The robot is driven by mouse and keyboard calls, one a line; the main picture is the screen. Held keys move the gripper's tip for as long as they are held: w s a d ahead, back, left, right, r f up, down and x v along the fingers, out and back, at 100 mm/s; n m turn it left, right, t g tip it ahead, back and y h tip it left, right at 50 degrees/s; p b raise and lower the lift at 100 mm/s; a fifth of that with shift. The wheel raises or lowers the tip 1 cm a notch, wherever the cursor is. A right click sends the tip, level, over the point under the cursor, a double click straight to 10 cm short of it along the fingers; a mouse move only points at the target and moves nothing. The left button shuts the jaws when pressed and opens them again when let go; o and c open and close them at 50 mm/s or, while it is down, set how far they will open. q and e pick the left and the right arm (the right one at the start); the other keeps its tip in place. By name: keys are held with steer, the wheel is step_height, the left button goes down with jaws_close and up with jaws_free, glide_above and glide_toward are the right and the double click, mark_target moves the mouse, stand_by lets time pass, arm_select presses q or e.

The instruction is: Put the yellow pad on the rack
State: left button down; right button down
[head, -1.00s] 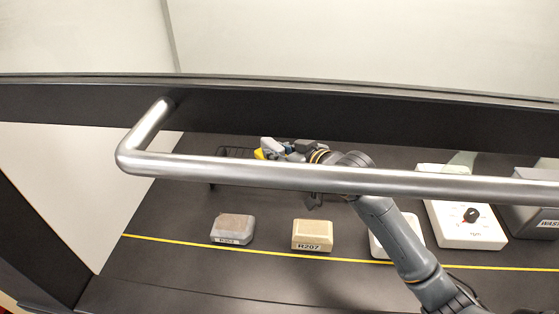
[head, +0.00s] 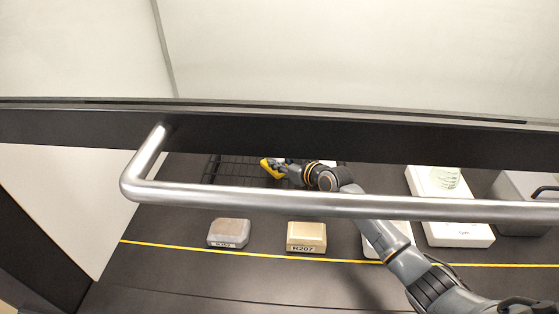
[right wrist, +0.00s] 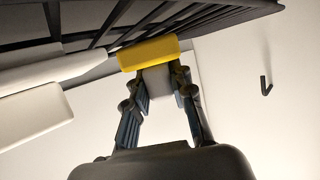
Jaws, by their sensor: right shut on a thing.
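The yellow pad (head: 271,168) is at the tip of my right gripper (head: 286,169), in front of the black wire rack (head: 230,172) in the head view. In the right wrist view the pad (right wrist: 148,53) lies across the fingertips, with a grey block (right wrist: 157,80) between the fingers (right wrist: 160,88). My right gripper is shut on it. The rack's dark bars (right wrist: 200,22) fill the top of that view, right beside the pad; I cannot tell whether they touch. My left gripper is not in view.
A metal handle bar (head: 330,205) and dark sash cross in front of the work area. A grey block (head: 228,233), a tan R207 block (head: 306,237) and a white device (head: 440,205) stand on the dark bench. A yellow line (head: 180,247) runs along its front.

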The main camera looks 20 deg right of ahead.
steer(key=shift+f+b, duration=0.25)
steer(key=shift+b, duration=0.05)
steer(key=c, duration=1.1)
jaws_free()
steer(key=shift+r, duration=0.1)
steer(key=shift+c, duration=0.2)
steer(key=shift+r+p, duration=0.25)
steer(key=shift+p, duration=0.1)
steer(key=shift+s+d, duration=0.1)
steer(key=shift+s, duration=0.25)
steer(key=b+v, duration=0.1)
steer(key=v, duration=1)
steer(key=shift+s+r, duration=0.1)
steer(key=shift+r, duration=0.05)
